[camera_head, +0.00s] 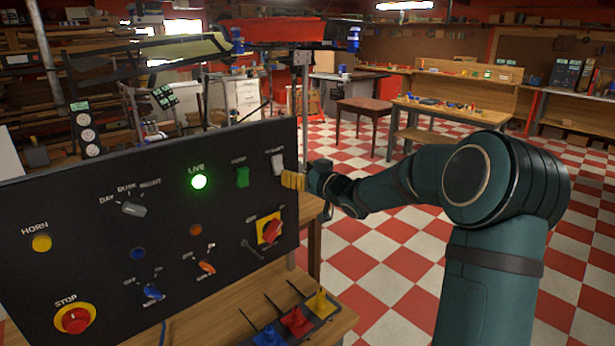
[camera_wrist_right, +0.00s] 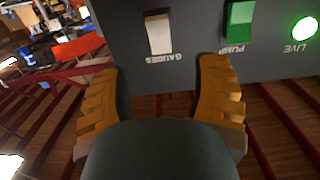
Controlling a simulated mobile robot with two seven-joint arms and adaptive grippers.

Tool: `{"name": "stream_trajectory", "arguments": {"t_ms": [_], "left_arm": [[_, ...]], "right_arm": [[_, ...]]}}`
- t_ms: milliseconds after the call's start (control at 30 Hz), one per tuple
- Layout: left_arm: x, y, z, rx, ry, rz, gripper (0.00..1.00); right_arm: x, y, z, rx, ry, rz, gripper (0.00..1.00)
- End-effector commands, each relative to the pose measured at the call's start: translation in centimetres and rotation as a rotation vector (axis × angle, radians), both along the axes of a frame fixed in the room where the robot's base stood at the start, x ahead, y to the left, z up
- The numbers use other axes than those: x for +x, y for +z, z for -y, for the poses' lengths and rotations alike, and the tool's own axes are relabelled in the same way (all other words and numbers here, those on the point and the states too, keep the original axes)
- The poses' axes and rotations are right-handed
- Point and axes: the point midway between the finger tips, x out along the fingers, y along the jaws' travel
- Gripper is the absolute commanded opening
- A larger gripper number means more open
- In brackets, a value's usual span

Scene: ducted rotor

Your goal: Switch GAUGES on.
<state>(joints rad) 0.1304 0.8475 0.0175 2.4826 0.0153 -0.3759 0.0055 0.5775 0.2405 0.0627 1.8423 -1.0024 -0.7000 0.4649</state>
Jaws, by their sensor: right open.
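The GAUGES switch (camera_head: 278,164) is a white rocker at the top right of a dark control panel (camera_head: 100,200). In the wrist view, which shows the panel upside down, the white rocker (camera_wrist_right: 159,33) sits above its GAUGES label. My right gripper (camera_head: 293,181) is at the panel's right edge, close to the switch. In the wrist view its two orange fingers (camera_wrist_right: 162,70) are spread apart with nothing between them, and the switch lies ahead of the gap. I cannot tell whether a finger touches the panel. My left gripper is not in view.
The green PUMP switch (camera_head: 242,177) is beside GAUGES, and the LIVE lamp (camera_head: 199,181) glows green. A red knob on a yellow plate (camera_head: 270,230) is below. Coloured pieces on a tray (camera_head: 297,320) stand in front. Open checkered floor lies right of the panel.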

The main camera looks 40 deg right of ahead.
Motion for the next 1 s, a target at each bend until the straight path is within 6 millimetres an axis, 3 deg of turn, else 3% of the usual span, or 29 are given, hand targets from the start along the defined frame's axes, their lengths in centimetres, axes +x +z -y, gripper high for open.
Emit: {"name": "stream_trajectory", "arguments": {"t_ms": [100, 300, 867, 1000], "left_arm": [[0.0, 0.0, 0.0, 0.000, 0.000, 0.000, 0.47], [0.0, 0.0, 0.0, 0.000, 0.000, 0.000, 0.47], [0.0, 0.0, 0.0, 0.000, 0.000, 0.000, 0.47], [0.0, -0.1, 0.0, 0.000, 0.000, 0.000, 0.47]], "right_arm": [[-1.9, 0.2, 0.2, 0.000, -0.001, 0.001, 0.62], [-3.3, 0.2, 0.3, 0.001, 0.000, 0.000, 0.62], [-3.4, 0.1, 0.2, 0.002, 0.001, 0.000, 0.62], [-2.9, -1.9, -0.8, 0.033, 0.004, -0.032, 0.62]]}}
